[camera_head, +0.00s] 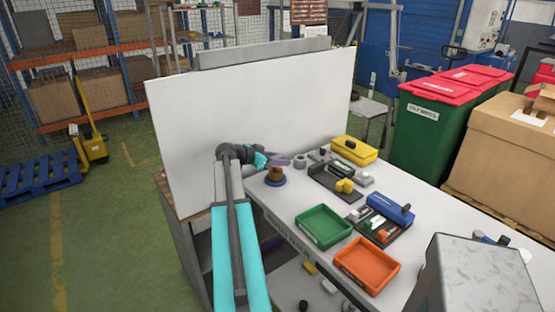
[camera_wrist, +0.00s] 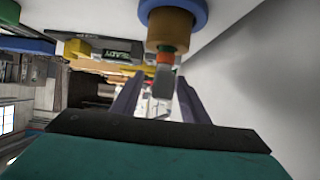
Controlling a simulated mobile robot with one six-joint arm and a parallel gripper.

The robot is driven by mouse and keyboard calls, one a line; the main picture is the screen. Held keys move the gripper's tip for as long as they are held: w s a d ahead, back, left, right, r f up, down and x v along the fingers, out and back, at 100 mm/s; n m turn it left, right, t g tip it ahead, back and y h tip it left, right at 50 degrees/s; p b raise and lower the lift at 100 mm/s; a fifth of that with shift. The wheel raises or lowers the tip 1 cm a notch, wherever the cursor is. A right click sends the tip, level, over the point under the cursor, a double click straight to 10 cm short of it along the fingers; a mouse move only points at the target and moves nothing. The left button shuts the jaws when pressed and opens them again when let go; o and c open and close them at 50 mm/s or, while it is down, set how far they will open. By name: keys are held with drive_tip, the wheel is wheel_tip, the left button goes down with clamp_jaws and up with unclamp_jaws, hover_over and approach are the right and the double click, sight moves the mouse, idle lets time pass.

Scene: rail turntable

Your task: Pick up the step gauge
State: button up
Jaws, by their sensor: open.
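No part is labelled as the step gauge, so I cannot tell for certain which it is. A brown stepped cylinder on a blue round base (camera_head: 275,180) stands at the table's left end; its blue base also shows in the tilted wrist view (camera_wrist: 185,8). A small grey piece (camera_wrist: 162,85) shows between the finger lines, below the brown cylinder in that picture. My gripper (camera_head: 288,162) is open, low over the table beside the brown cylinder. Its two dark fingers (camera_wrist: 157,98) stand apart, and I see no contact. The fingertips partly blend with grey parts behind.
A tall white panel (camera_head: 245,130) stands close behind my arm. Green (camera_head: 323,227) and orange (camera_head: 367,265) trays are at the front. A yellow box (camera_head: 355,150), a blue box (camera_head: 391,208) and dark fixtures with small parts crowd the right. Small grey parts (camera_head: 315,155) lie past my gripper.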

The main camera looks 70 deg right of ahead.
drive_tip(key=shift+p+x, duration=0.35)
drive_tip(key=shift+x, duration=1)
clamp_jaws()
